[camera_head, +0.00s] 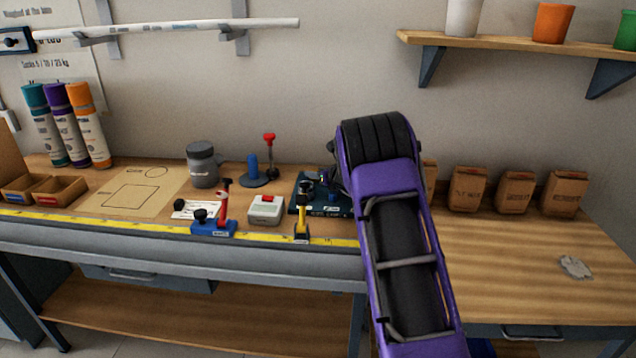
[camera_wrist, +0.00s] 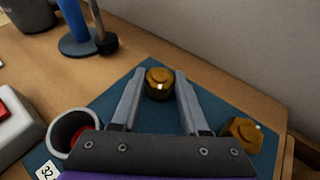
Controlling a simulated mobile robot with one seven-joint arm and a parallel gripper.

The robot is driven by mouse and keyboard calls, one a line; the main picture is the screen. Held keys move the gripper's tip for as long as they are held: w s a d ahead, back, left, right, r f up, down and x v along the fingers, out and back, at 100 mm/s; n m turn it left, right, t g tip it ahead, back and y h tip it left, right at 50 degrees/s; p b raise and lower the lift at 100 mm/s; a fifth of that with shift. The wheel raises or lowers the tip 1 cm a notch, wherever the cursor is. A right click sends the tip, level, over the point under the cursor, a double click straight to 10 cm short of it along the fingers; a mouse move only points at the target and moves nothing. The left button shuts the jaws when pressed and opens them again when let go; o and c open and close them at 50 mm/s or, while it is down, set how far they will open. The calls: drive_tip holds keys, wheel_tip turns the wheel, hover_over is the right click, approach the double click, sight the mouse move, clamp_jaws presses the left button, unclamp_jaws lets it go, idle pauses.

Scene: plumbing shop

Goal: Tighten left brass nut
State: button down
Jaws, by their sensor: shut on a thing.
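In the wrist view, two brass nuts stand at a dark teal mat (camera_wrist: 205,95). The left brass nut (camera_wrist: 159,84) is between the tips of my gripper (camera_wrist: 158,78), which is shut on it. The right brass nut (camera_wrist: 241,134) is apart, to the right of my right finger. In the head view, my purple arm hides most of my gripper and the nuts; part of the teal mat (camera_head: 325,209) shows left of the arm. How tight the nut is cannot be told.
A grey ring-shaped piece (camera_wrist: 72,135) with red inside is close left of my gripper. A blue post on a round base (camera_head: 253,172), a grey jar (camera_head: 203,166) and a white box with a red button (camera_head: 266,209) stand farther left. Brown bags (camera_head: 468,190) stand right.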

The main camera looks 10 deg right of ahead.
drive_tip(key=shift+r+m+h+b, duration=0.1)
drive_tip(key=shift+m+h+b, duration=0.3)
drive_tip(key=shift+h+b, duration=0.1)
drive_tip(key=shift+c, duration=2.1)
unclamp_jaws()
drive_tip(key=v, duration=1.7)
drive_tip(key=shift+s, duration=0.25)
